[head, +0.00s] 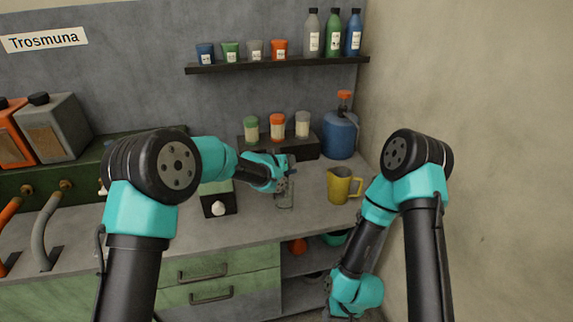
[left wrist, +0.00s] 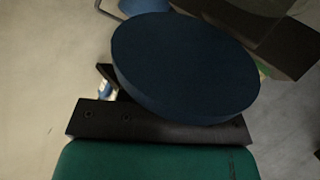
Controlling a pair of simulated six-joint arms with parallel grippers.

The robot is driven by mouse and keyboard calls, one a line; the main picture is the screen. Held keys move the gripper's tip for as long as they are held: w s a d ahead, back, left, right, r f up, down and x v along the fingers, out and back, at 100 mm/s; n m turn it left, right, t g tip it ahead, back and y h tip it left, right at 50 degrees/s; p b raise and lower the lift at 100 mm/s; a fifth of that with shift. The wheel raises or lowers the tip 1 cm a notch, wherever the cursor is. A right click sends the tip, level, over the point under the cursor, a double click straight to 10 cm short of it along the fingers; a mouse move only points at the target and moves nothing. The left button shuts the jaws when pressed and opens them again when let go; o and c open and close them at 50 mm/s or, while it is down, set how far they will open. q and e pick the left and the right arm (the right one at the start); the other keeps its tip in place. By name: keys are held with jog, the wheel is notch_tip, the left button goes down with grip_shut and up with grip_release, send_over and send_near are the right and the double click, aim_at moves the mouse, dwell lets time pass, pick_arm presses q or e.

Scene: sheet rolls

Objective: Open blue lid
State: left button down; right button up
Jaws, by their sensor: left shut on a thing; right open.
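A dark blue round lid (left wrist: 185,65) fills the middle of the left wrist view, right in front of my left gripper (head: 284,184). The left gripper is shut on it; the lid hides most of the fingers. In the head view this gripper is low over the counter, and a clear glass-like body (head: 285,200) shows just below it. Whether the lid still touches that body cannot be told. My right gripper (head: 343,312) is open and empty, hanging low in front of the counter, partly cut off by the bottom edge.
A yellow jug (head: 344,187) stands right of the left gripper. A blue canister (head: 340,135) and a dark stand (head: 312,148) with green-, orange- and white-lidded jars are behind. A dark box with a white knob (head: 218,207) is left. The counter front (head: 262,228) has some free room.

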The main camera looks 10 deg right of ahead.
pick_arm(q)
jog(key=shift+w+r+g, duration=0.15)
jog(key=shift+g, duration=0.15)
dwell(0.4)
jog(key=c, duration=0.8)
grip_release()
jog(key=shift+a, duration=0.1)
jog(key=v, duration=1.7)
jog(key=shift+s+r, duration=0.2)
